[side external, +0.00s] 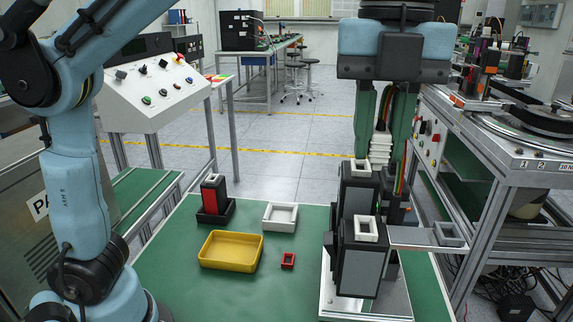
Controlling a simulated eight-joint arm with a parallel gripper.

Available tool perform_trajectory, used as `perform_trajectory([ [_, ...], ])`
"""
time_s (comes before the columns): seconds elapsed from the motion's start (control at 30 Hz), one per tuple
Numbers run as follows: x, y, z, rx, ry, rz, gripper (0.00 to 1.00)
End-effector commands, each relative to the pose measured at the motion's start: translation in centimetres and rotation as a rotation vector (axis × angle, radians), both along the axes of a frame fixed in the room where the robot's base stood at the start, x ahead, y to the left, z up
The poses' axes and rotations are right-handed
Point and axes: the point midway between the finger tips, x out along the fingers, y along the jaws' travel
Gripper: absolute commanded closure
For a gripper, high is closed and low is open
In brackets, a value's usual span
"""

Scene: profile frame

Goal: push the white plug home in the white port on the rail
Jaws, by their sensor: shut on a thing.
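My gripper (382,143) points down at the right, with its green fingers around a white ribbed piece (380,151), which looks like the white plug. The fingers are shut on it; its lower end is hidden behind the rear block. Two dark blocks with grey faces stand on the rail assembly, each with a white rectangular port on top: a rear one (363,161) and a front one (366,219). The plug appears just right of the rear port in the picture. I cannot tell whether it touches anything below.
On the green table (190,285) are a yellow tray (230,265), a white tray (280,224), a small red frame (288,266), and a red block (213,195) in a black holder (214,217). A grey square frame (449,241) sits on a plate extending right from the assembly.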

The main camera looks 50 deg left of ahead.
Motion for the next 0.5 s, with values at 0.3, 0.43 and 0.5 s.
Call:
perform_trajectory([
  [0.3, 0.0, 0.0, -1.5, 0.0, 0.0, 0.0, 1.0],
  [0.43, 0.0, 0.0, -2.1, 0.0, 0.0, 0.0, 1.0],
  [0.5, 0.0, 0.0, -2.4, 0.0, 0.0, 0.0, 1.0],
])
